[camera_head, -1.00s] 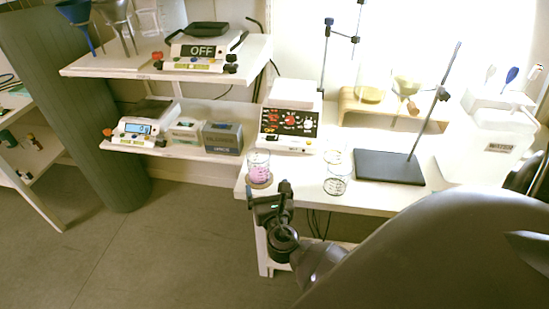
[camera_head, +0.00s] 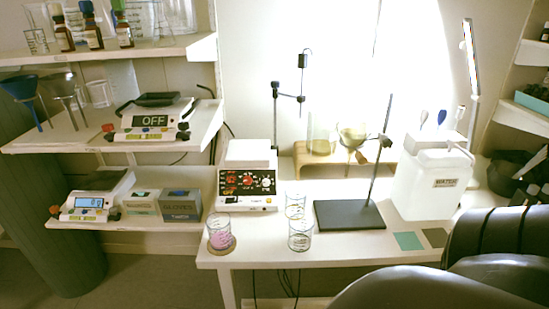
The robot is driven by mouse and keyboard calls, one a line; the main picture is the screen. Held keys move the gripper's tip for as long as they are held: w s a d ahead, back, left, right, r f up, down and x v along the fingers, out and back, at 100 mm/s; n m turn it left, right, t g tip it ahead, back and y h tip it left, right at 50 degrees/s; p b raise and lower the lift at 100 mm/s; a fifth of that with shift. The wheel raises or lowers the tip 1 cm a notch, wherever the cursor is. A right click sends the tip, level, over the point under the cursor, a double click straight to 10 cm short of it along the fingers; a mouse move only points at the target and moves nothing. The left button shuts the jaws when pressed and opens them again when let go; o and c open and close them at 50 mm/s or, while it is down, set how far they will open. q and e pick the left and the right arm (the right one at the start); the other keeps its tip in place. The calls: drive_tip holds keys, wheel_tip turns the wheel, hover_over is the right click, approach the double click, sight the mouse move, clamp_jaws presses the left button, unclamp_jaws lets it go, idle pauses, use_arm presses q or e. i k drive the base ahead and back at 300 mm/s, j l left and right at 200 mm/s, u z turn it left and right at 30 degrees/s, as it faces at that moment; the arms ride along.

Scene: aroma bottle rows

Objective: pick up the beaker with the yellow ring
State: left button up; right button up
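A glass beaker with pink contents (camera_head: 219,232) stands at the front left of the white table, on a round brownish base. Two clear beakers stand to its right, a rear one (camera_head: 295,205) and a front one (camera_head: 300,235), close together. They look empty with dark markings. I cannot make out a yellow ring on any of the beakers. Neither of my grippers shows now. Only dark links of my arm cover the bottom right corner.
A hotplate (camera_head: 247,188) stands behind the beakers. A black stand base (camera_head: 349,214) with an upright rod is to their right, then a white water container (camera_head: 432,184). Left shelves hold scales, funnels and bottles.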

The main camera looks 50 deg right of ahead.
sight(296, 197)
drive_tip(key=z, duration=1.7)
